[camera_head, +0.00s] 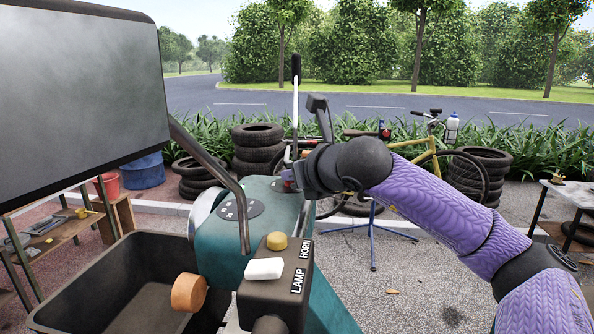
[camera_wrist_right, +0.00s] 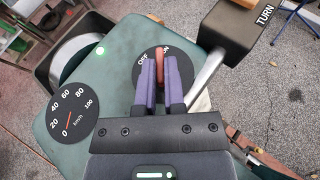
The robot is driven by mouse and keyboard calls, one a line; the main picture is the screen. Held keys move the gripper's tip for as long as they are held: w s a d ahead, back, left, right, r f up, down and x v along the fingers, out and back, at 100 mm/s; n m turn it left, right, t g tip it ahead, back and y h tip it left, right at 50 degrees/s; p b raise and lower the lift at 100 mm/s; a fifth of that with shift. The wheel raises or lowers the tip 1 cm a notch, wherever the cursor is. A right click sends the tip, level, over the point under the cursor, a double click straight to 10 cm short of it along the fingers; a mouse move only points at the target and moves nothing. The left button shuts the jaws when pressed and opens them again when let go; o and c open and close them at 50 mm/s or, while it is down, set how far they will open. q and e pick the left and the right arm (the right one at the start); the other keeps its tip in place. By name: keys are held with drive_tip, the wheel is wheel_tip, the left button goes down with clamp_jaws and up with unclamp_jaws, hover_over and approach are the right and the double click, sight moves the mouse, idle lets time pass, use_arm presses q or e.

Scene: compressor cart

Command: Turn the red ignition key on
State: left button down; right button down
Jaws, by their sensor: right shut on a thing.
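The red ignition key (camera_wrist_right: 160,68) stands on a black round dial (camera_wrist_right: 142,66) marked OFF and ON on the teal console (camera_wrist_right: 110,120). The purple fingers of my right gripper (camera_wrist_right: 160,82) are on both sides of the key and shut on it. The key's top end shows between the OFF and ON marks; its exact angle is partly hidden by the fingers. In the head view my right gripper (camera_head: 288,183) reaches over the far right part of the console (camera_head: 225,250). My left gripper is not in view.
A black handle box (camera_wrist_right: 238,32) marked TURN is close to the right gripper. A speed gauge (camera_wrist_right: 74,111) and a lit green light (camera_wrist_right: 99,50) are on the console. A dark panel (camera_head: 80,95) fills the upper left.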

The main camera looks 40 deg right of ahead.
drive_tip(key=shift+a+m+g+h+p, duration=0.2)
drive_tip(key=shift+m+g+h+p, duration=0.15)
drive_tip(key=shift+m+h, duration=0.8)
drive_tip(key=c, duration=0.7)
unclamp_jaws()
